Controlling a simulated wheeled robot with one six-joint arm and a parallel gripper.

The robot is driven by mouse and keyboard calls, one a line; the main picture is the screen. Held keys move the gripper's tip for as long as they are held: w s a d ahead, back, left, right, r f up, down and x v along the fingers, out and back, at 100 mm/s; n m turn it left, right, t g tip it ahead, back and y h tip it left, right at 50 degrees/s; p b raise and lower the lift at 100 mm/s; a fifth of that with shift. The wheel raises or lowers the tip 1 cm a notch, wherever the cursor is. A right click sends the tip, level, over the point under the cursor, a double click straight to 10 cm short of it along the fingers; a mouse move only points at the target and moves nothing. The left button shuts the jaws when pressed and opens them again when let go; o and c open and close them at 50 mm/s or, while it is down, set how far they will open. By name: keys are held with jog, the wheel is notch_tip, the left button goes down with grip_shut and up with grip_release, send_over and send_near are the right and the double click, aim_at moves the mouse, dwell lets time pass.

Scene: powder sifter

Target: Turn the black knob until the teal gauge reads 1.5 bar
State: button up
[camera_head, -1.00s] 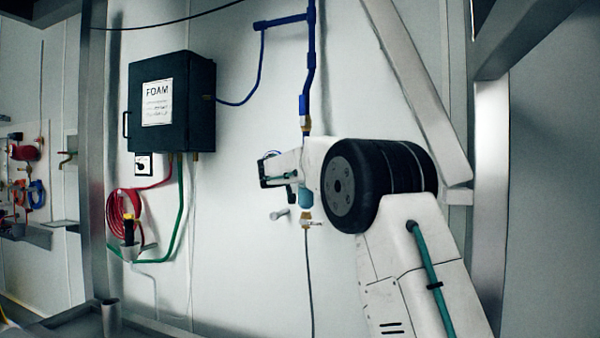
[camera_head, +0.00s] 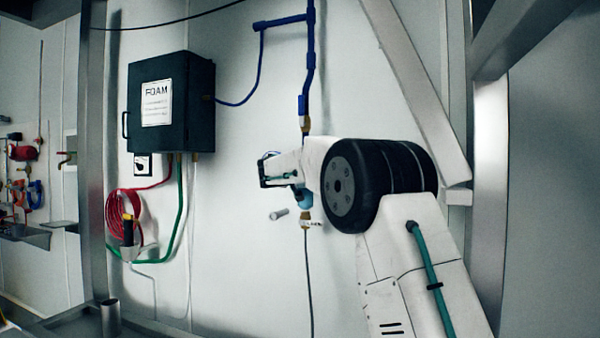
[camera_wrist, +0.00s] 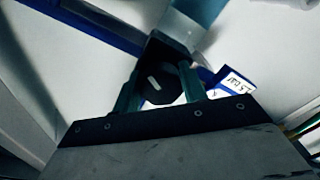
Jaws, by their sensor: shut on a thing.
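The black knob (camera_wrist: 160,85) has a short white mark on its face and sits between the fingers of my gripper (camera_wrist: 160,80) in the wrist view. My gripper is shut on the knob, with one finger on each side. In the head view, my gripper (camera_head: 270,171) is at the wall by the blue pipe. A teal-blue body (camera_head: 304,198) is partly hidden behind my arm there; a pale blue part (camera_wrist: 200,10) shows at the top of the wrist view. No gauge face or needle is readable in either view.
A white tag (camera_wrist: 237,82) with writing too small to read surely is beside the knob. A dark FOAM cabinet (camera_head: 172,104) hangs on the left. A grey stub (camera_head: 279,214) sticks out below my gripper. A metal post (camera_head: 490,200) stands at right.

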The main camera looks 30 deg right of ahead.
jog(key=o, duration=1)
jog(key=shift+c, duration=0.2)
jog(key=v, duration=0.8)
